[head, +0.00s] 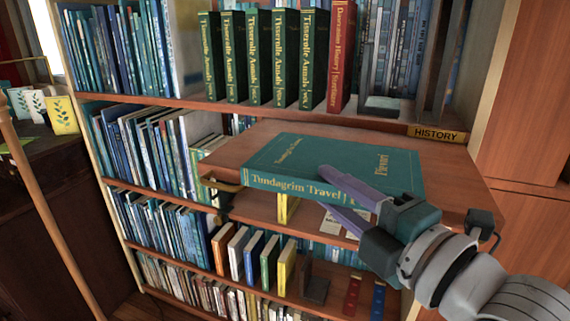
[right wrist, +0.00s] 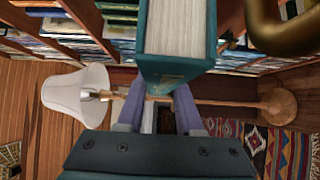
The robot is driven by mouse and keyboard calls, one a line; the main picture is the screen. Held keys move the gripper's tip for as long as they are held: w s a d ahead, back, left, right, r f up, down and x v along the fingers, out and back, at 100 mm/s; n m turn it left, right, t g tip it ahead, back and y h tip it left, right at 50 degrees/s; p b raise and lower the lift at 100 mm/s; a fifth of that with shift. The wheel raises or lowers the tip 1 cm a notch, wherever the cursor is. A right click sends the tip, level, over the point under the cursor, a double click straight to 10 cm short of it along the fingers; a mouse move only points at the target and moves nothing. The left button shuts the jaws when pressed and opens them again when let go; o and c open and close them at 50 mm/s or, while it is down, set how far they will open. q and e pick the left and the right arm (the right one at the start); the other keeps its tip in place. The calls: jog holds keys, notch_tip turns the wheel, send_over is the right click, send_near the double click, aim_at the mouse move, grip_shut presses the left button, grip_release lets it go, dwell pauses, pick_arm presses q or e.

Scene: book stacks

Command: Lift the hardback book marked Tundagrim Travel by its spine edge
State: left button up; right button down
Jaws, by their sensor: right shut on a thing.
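The teal hardback book marked Tundagrim Travel (head: 330,160) lies flat at the front edge of a wooden board (head: 450,165), its gold-lettered spine facing me. My right gripper (head: 328,192) comes in from the right and is shut on the spine edge, one purple finger over the cover and one below. In the right wrist view the book (right wrist: 178,68) shows its pale page block, with its near edge between the two fingers (right wrist: 158,102). I cannot tell whether the book's far part rests on the board. My left gripper is not in view.
Dark green books (head: 258,58) and a red book (head: 341,55) stand on the shelf above, near a HISTORY label (head: 437,133). Several smaller books (head: 254,257) stand below. A wooden pole (head: 50,215) rises at left. A brass fitting (head: 222,185) sits under the board's left end.

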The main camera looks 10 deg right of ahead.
jog(key=shift+r, duration=0.25)
